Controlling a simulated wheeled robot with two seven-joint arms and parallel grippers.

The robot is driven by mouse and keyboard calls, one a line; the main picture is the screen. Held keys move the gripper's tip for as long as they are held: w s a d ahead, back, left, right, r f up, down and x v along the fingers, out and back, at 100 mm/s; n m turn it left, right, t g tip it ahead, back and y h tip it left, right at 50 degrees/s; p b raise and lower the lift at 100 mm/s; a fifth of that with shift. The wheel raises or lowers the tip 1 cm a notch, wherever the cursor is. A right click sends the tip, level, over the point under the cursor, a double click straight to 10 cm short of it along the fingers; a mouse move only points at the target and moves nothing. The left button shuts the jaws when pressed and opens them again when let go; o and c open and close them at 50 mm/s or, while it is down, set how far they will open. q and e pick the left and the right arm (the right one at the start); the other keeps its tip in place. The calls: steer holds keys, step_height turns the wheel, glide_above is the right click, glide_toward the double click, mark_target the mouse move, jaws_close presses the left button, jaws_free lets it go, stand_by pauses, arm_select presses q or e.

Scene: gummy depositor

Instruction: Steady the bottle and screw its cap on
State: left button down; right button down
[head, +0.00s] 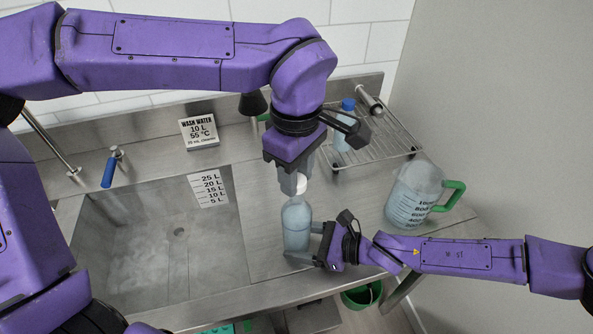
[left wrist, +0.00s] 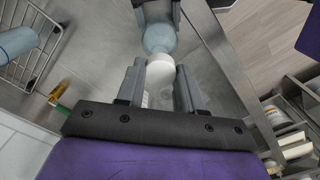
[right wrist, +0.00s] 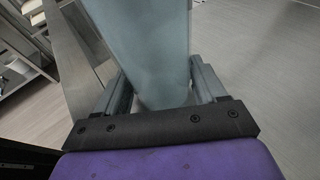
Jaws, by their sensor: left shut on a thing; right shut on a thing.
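A translucent blue-grey bottle (head: 297,226) stands upright on the steel counter just right of the sink. My right gripper (head: 318,242) is shut on its body from the right; the right wrist view shows the bottle (right wrist: 145,45) between both fingers (right wrist: 160,90). The white cap (head: 301,184) is at the bottle's top. My left gripper (head: 294,182) points down over it and is shut on the cap; the left wrist view shows the cap (left wrist: 160,72) between the fingers, in line with the bottle (left wrist: 159,38). I cannot tell whether the threads are engaged.
A sink (head: 150,245) with a volume scale lies to the left. A measuring jug (head: 412,195) with a green handle stands to the right. A wire rack (head: 385,140) behind holds a blue-capped bottle (head: 343,125). A wash-water sign (head: 199,132) stands at the back.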

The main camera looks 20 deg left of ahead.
arm_select(q)
steer(key=c, duration=1.4)
jaws_free()
jaws_close()
step_height(320, 180, up, 3)
steer(key=shift+f, duration=0.1)
glide_toward(297, 225)
steer(key=shift+w+a+f, duration=0.3)
steer(key=shift+w+f, duration=0.1)
steer(key=shift+w, duration=0.35)
steer(key=shift+w+a+f, duration=0.25)
steer(key=shift+w+f, duration=0.15)
steer(key=shift+w, duration=0.35)
steer(key=shift+f, duration=0.15)
steer(key=shift+f, duration=0.5)
